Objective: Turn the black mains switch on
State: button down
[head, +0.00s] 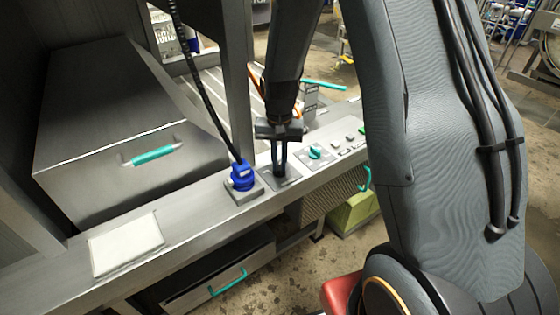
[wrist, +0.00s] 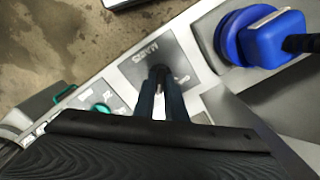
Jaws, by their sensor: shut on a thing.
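My gripper (head: 279,172) points down onto the square plate (head: 292,178) of the mains switch on the metal counter. In the wrist view, my gripper (wrist: 160,78) is shut on the black switch knob (wrist: 159,69) at the middle of the plate (wrist: 141,56), which bears lettering. The fingers hide most of the knob, so I cannot tell which way it is turned.
A blue plug (head: 242,177) with a black cable stands in a socket just left of the switch. A teal knob (head: 315,152) and small buttons (head: 349,138) lie to the right. A white pad (head: 126,244) and a steel box (head: 120,140) with a teal handle are further left.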

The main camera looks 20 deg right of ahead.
aim_at(279, 165)
jog(key=shift+w+r+m, duration=0.1)
jog(key=shift+w+m, duration=0.1)
jog(key=shift+m, duration=0.3)
jog(key=c, duration=1.8)
grip_release()
jog(key=shift+s, duration=0.1)
jog(key=shift+r+b, duration=0.8)
jog(key=shift+r, duration=3.05)
jog(key=s+r+n+t, duration=0.1)
jog(key=s+n, duration=0.4)
jog(key=s, duration=1.2)
jog(key=shift+s+d+r+n, duration=0.3)
jog(key=shift+s+d+r, duration=0.1)
jog(key=shift+r, duration=0.15)
